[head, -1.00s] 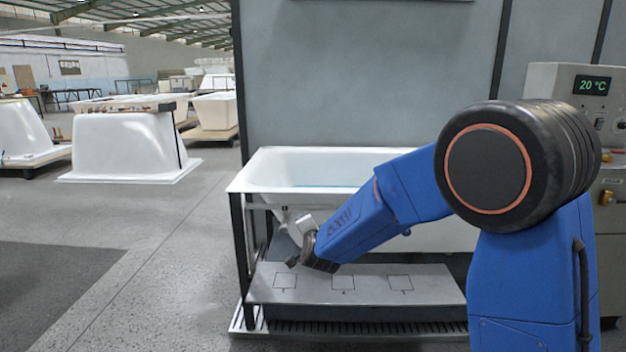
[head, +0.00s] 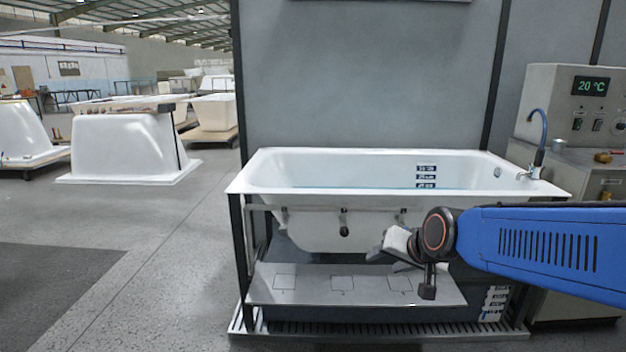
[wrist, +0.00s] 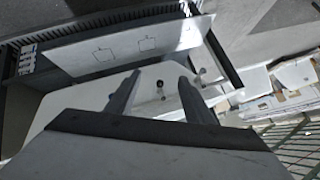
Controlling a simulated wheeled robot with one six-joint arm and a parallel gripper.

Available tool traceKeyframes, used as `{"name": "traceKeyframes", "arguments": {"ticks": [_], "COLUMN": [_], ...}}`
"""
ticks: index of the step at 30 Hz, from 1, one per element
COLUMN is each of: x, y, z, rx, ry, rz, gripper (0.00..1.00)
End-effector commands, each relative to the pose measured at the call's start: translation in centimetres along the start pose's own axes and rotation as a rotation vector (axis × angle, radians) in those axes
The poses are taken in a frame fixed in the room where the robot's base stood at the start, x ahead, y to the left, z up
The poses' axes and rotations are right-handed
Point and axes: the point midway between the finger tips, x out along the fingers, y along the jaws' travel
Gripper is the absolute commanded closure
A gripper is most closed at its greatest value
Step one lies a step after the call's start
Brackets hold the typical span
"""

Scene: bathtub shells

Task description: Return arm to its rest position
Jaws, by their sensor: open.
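My gripper (head: 386,259) is in front of the white bathtub's (head: 300,218) outer wall, above the grey shelf (head: 310,290). It is to the right of the tub's middle, with my blue arm reaching in from the right edge. In the wrist view both fingers of my gripper (wrist: 158,78) are spread with nothing between them. The tub's underside (wrist: 150,95) and the shelf (wrist: 120,48) show beyond the fingers. The shelf bears several square outlines and looks bare where visible; my arm may hide part of its right end.
The tub stands in a dark frame (head: 238,250) over a slatted base (head: 380,328). A control cabinet (head: 560,90) reading 20 °C and a blue-hosed tap (head: 541,130) are at the right. Other tub shells (head: 130,145) stand at the left. The floor (head: 170,270) at front left is clear.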

Motion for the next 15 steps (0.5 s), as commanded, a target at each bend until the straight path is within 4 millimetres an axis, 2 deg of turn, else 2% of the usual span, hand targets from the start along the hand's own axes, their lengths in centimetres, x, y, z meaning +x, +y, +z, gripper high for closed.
{"name": "traceKeyframes", "arguments": {"ticks": [1,3,15], "x": [-1.5,-3.2,-12.6], "y": [1.1,2.8,11.7], "z": [0.8,2.3,12.0], "rx": [-0.026,-0.065,-0.260], "ry": [-0.013,-0.044,-0.231], "rz": [0.017,0.046,0.215], "gripper": [0.52,0.52,0.52]}}
